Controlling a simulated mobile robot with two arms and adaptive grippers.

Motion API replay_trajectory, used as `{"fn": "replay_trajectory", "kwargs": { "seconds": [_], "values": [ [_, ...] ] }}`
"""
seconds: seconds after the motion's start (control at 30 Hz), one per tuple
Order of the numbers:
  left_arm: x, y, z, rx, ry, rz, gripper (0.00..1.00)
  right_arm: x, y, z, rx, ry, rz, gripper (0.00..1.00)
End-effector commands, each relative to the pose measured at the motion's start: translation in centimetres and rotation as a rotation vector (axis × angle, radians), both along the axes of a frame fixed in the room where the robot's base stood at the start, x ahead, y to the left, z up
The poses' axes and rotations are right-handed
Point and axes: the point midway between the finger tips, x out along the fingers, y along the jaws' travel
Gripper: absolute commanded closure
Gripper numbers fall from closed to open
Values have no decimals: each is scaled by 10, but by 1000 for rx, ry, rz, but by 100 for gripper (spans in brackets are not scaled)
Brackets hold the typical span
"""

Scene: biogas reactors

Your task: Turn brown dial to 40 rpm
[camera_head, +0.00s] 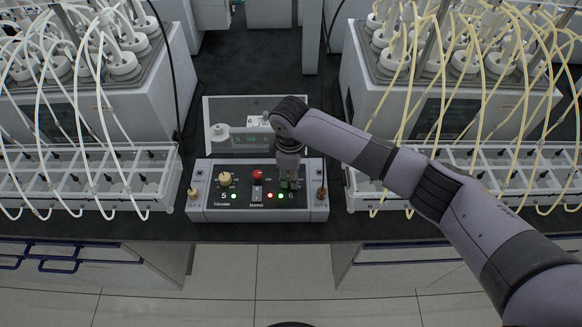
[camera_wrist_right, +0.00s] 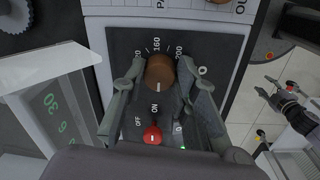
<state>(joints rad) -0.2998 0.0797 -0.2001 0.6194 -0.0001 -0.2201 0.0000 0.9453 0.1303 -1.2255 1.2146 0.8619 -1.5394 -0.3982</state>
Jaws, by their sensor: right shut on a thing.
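The brown dial (camera_wrist_right: 160,72) sits on the black panel of the control box (camera_head: 210,214). In the wrist view its white mark points down, towards the word ON, while the numbers 160 and 200 stand above it. My right gripper (camera_wrist_right: 161,66) is shut on the dial, one finger on each side. In the head view the right gripper (camera_head: 290,182) comes down on the panel's right part and hides the dial. The number 40 is not readable.
A red knob (camera_head: 258,174) and a beige dial (camera_head: 225,178) are on the same panel, left of my gripper. Behind stands a white unit (camera_head: 215,108) with a green display. Racks with tubes (camera_head: 85,205) (camera_head: 460,203) flank the box. The floor in front is clear.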

Motion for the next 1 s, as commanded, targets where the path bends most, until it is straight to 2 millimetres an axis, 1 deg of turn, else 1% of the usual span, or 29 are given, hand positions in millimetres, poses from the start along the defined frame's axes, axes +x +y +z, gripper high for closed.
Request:
{"fn": "replay_trajectory", "kwargs": {
  "seconds": [0.03, 0.3, 0.87, 0.9, 1.0],
  "values": [
    [0, 0, 6, 0, 0, 0, 58, 0, 0, 3, 1, 1, -27, 100],
    [0, 0, 15, 0, 0, 0, 58, 0, 1, 2, 1, 0, -131, 100],
    [0, 0, 16, 0, -1, 0, 58, 1, 0, 1, 1, -2, -160, 100],
    [0, 0, 16, 0, -1, 0, 58, 1, 0, 1, 1, -2, -160, 72],
    [0, 0, 16, 0, -1, 0, 58, 1, 0, 1, 1, -2, -160, 65]
  ]
}}
